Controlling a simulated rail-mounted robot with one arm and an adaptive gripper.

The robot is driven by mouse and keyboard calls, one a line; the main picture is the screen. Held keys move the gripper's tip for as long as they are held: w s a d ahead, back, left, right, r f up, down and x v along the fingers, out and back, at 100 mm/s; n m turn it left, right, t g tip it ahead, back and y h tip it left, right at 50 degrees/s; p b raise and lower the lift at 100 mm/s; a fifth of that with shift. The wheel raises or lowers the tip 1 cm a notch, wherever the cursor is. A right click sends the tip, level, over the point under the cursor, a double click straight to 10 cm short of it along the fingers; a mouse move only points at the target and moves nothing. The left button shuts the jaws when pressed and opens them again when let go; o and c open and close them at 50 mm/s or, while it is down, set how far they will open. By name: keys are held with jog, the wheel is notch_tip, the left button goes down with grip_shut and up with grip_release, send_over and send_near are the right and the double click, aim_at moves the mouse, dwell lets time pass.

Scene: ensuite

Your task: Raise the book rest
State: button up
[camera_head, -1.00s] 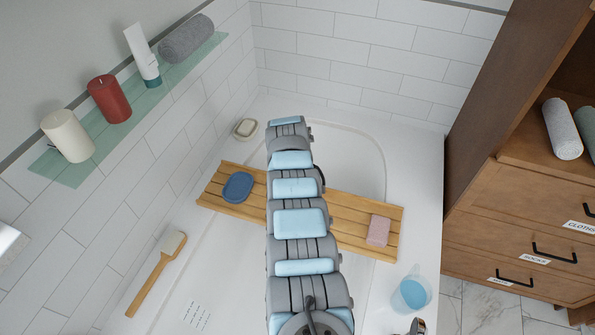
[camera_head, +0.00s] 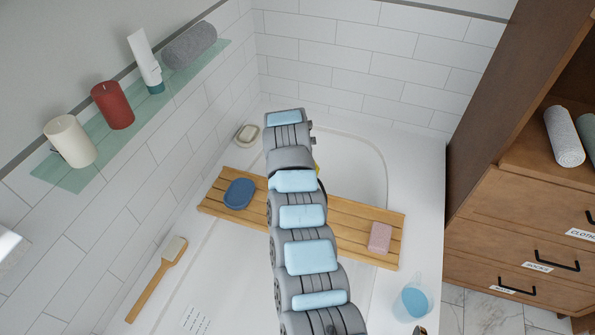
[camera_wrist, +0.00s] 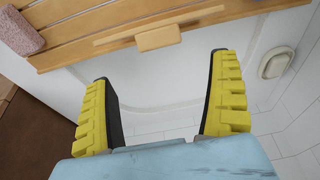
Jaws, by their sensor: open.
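A slatted wooden bath tray (camera_head: 350,222) lies across the white bathtub, its middle hidden behind my arm in the head view. In the wrist view, the tray (camera_wrist: 95,38) crosses the top. A thin wooden strip with a small block-like tab, seemingly the book rest (camera_wrist: 158,38), lies along its slats and looks flat. My gripper (camera_wrist: 163,68) is open and empty, its two yellow fingers reaching toward the tray edge. The tab is beyond the fingertips, roughly between them in the picture, with no contact visible. In the head view the gripper is almost wholly hidden by my arm.
A blue oval dish (camera_head: 239,193) and a pink sponge (camera_head: 380,237) sit on the tray. A wooden cabinet (camera_head: 515,215) stands right.

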jog(key=shift+v, duration=2.1)
